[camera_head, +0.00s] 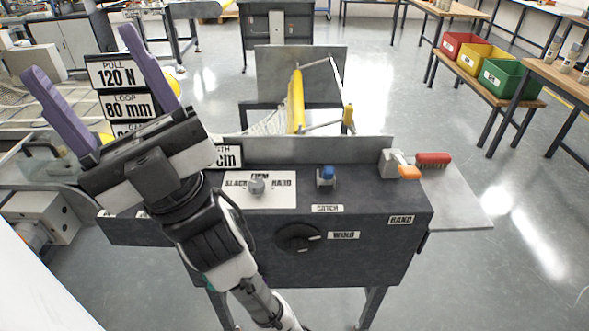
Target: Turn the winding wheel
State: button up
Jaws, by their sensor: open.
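The winding wheel looks to be the round black knob (299,238) on the dark front panel, beside a label reading WIND (344,235). My gripper (90,85) is at the upper left, with its two purple fingers spread wide and pointing up and away. It is empty and well above and to the left of the knob, not touching it. My forearm runs down to the bottom edge, left of the knob. The knob is fully visible.
Signs (115,75) stand behind my gripper. Floor in front right is clear.

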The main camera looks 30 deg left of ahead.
aim_at(297, 241)
jog(key=u, duration=0.75)
